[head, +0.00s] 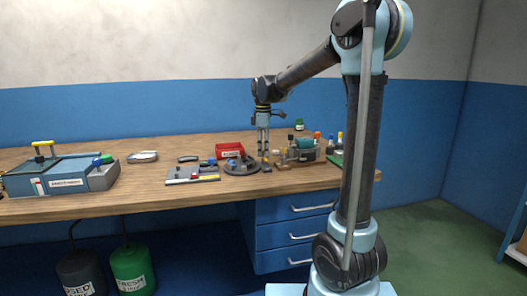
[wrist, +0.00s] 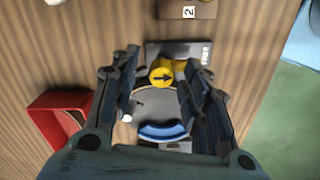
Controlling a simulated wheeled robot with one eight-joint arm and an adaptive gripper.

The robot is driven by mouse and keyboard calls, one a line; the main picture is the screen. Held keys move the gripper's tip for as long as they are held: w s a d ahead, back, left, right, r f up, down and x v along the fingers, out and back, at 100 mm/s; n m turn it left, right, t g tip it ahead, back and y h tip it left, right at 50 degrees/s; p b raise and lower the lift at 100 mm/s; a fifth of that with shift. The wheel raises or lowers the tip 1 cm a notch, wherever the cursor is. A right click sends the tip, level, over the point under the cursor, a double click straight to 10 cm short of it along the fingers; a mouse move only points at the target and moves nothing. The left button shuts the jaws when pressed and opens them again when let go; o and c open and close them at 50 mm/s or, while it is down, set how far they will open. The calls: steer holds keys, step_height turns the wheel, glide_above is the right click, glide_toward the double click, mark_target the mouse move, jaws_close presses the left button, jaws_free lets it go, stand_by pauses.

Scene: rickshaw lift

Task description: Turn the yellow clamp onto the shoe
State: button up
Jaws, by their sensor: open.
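The yellow clamp (wrist: 161,76) shows in the wrist view as a round yellow knob with a black arrow pointing right, joined to a yellow arm at its upper right. My gripper (wrist: 161,65) is open, with one finger on each side of the clamp; I cannot tell whether either finger touches it. A curved blue piece (wrist: 164,131), possibly the shoe, lies below the clamp on a round grey plate (wrist: 152,104). The fingers hide parts of the plate. In the head view my gripper (head: 263,153) points down at the right side of the dark round fixture (head: 238,169).
A red bin (wrist: 62,118) stands left of the fingers in the wrist view. A block marked 2 (wrist: 187,12) lies beyond them. In the head view a rack of bottles (head: 301,155) stands close on the right, and a grey tool tray (head: 192,176) on the left.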

steer(key=shift+f, duration=0.25)
jaws_close()
